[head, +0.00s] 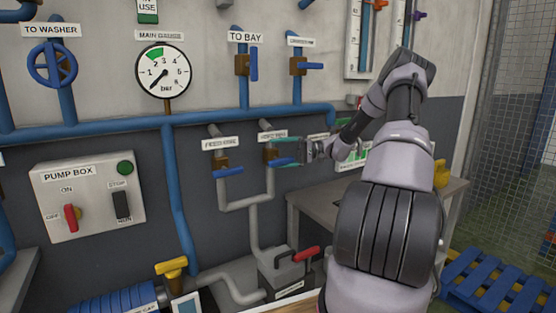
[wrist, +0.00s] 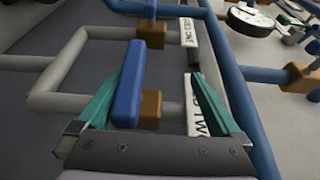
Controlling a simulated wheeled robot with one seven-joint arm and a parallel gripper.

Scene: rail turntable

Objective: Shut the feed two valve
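The feed two valve has a brown body (head: 270,153) and a blue lever (head: 282,161) on a grey pipe, under a partly hidden label. In the wrist view its blue lever (wrist: 128,85) lies across the pipe, with the brown body (wrist: 150,106) beside it and the label (wrist: 195,108) partly covered. My gripper (head: 283,150) is at this valve from the right. Its teal fingers (wrist: 165,75) are apart, with the lever between them, close to the left finger. Whether that finger touches the lever I cannot tell.
The feed one valve (head: 221,163), with a blue lever also across its pipe, is just left. Blue pipe (head: 110,125) runs above. A red-handled lever (head: 306,254) stands below, a grey table (head: 345,195) to the right. The pump box (head: 90,195) is farther left.

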